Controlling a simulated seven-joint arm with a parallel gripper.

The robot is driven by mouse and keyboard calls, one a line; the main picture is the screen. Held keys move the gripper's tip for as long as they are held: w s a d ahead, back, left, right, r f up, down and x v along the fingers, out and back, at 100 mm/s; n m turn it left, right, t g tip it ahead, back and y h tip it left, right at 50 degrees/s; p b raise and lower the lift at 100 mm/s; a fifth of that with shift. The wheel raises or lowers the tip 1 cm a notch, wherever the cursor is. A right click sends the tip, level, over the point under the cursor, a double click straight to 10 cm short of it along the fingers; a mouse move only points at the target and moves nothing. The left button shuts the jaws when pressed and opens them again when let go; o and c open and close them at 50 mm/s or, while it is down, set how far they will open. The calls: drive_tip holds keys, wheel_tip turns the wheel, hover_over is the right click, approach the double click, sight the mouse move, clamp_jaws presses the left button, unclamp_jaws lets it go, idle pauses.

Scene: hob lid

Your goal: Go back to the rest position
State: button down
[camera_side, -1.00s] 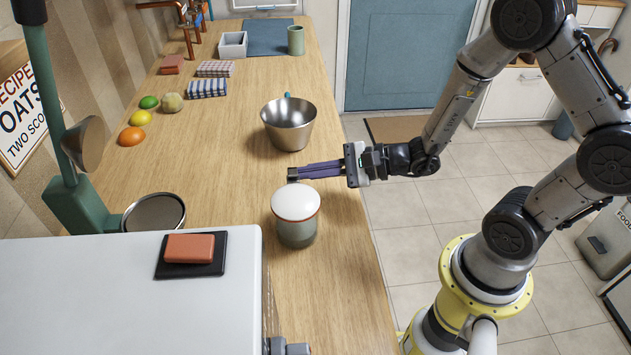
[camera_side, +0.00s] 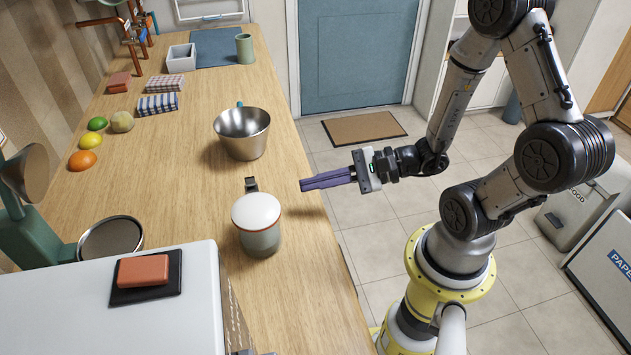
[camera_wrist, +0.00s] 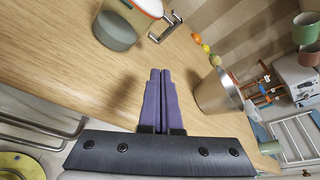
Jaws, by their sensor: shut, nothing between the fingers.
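My gripper (camera_side: 303,186) has purple fingers and is shut and empty. In the side view it is in the air at the counter's right edge, to the right of the lidded pot and apart from it. In the wrist view the closed fingers (camera_wrist: 161,72) point out over the wooden counter. The pot also shows in the wrist view (camera_wrist: 116,30), at the top left.
A steel bowl (camera_side: 242,134) stands on the wooden counter (camera_side: 190,197) beyond the pot. A white appliance (camera_side: 165,310) with a red block (camera_side: 143,270) on a dark pad stands at the near left. Free floor (camera_side: 345,206) lies right of the counter.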

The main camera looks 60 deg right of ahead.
idle(0.4)
drive_tip(key=s+a+r+n+g+y, duration=0.3)
drive_tip(key=s+a+r+n+g, duration=0.7)
drive_tip(key=n, duration=0.6)
drive_tip(key=d+r+n+t+h, duration=0.1)
drive_tip(key=d+n+h, duration=0.1)
drive_tip(key=d+h, duration=0.3)
drive_tip(key=s+d+r+n+t+h, duration=0.1)
drive_tip(key=d+n+t+h, duration=0.1)
drive_tip(key=d+h, duration=0.4)
drive_tip(key=d+n, duration=0.1)
drive_tip(key=d, duration=0.1)
drive_tip(key=shift+s+d+r+n, duration=0.25)
drive_tip(key=shift+d+n, duration=0.05)
drive_tip(key=shift+d, duration=0.1)
